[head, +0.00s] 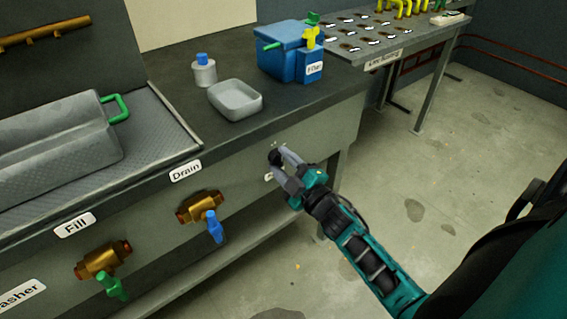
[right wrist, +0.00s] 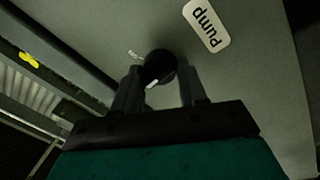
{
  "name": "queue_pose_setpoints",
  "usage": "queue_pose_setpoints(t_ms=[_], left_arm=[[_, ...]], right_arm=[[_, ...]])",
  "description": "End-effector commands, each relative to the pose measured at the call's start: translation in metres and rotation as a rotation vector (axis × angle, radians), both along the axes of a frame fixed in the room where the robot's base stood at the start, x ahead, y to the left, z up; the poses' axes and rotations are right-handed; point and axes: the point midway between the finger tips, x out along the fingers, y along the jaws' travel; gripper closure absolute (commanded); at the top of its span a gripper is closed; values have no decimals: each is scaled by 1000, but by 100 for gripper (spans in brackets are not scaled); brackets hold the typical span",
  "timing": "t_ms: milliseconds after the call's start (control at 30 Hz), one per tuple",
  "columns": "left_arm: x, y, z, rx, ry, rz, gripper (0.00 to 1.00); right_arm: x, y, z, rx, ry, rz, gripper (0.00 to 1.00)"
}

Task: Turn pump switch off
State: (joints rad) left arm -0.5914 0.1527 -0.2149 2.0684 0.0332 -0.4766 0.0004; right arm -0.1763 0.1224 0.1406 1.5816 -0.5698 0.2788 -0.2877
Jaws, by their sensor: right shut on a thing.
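The pump switch is a round black knob with a white mark (right wrist: 158,68) on the grey bench front, beside a white label reading "Pump" (right wrist: 207,25). In the head view the knob (head: 275,157) shows at the tips of my right gripper (head: 283,160). My right gripper, seen also in the right wrist view (right wrist: 160,85), has a finger on either side of the knob and is shut on it. My left gripper is not in view.
Two brass valves are left of the switch: one with a blue handle (head: 214,226) under "Drain", one with a green handle (head: 112,286) under "Fill". A grey tray (head: 235,99) and blue filter box (head: 290,52) stand on the bench. The floor at right is clear.

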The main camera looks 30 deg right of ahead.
Motion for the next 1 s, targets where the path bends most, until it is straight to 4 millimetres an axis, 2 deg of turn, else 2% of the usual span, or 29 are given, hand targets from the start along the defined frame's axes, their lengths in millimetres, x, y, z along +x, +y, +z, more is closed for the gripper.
queue_pose_setpoints(t_ms=[167,200,400,667,767,867,1000], left_arm=[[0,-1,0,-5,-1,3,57],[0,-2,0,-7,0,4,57],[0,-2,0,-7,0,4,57],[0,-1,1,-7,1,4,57],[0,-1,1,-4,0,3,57],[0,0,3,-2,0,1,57],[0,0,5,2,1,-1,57]], right_arm=[[-1,2,-2,-3,4,3,89],[-1,2,-2,-3,4,3,54],[0,1,-1,-1,2,2,35],[-1,0,-1,0,2,1,34],[-7,0,-1,0,2,0,34],[-20,0,-2,1,4,1,34],[-49,-2,-4,2,6,-1,34]])
